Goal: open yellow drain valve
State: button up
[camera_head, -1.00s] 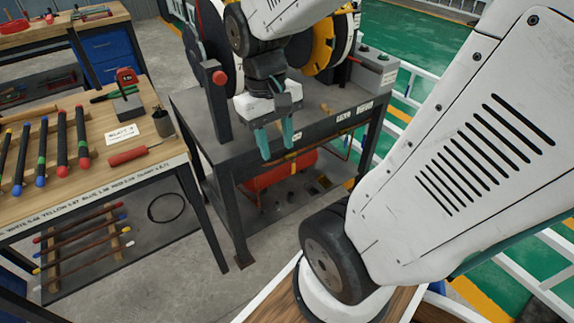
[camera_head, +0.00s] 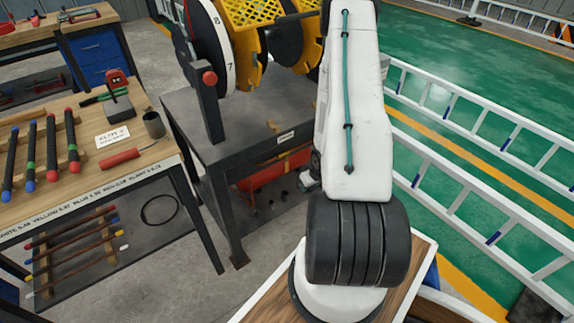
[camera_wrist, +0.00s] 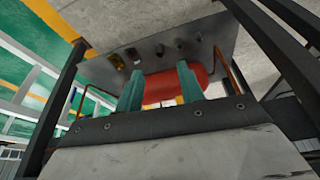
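The red tank (camera_head: 262,178) lies on the lower shelf of the dark metal bench. It also shows in the wrist view (camera_wrist: 160,88), beyond my fingers. The gripper is hidden behind my arm in the head view. I cannot tell how far the fingers are from the tank.
The bench top (camera_head: 240,130) carries a reel and yellow parts above the shelf. Dark bench legs (camera_wrist: 62,95) flank my gripper in the wrist view. A wooden workbench (camera_head: 150,165) with tools stands left. White ladder-like rails (camera_head: 480,190) run along the right over green floor.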

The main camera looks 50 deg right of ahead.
notch_tip(320, 180, down, 4)
jog(key=w+t, duration=0.3)
jog(key=t, duration=0.1)
jog(key=n+t+h, duration=0.1)
jog(key=t+h, duration=0.1)
jog(key=t, duration=0.3)
send_near(287, 165)
jog(key=x, duration=1)
jog(key=shift+w+d, duration=0.1)
jog(key=shift+w, duration=0.1)
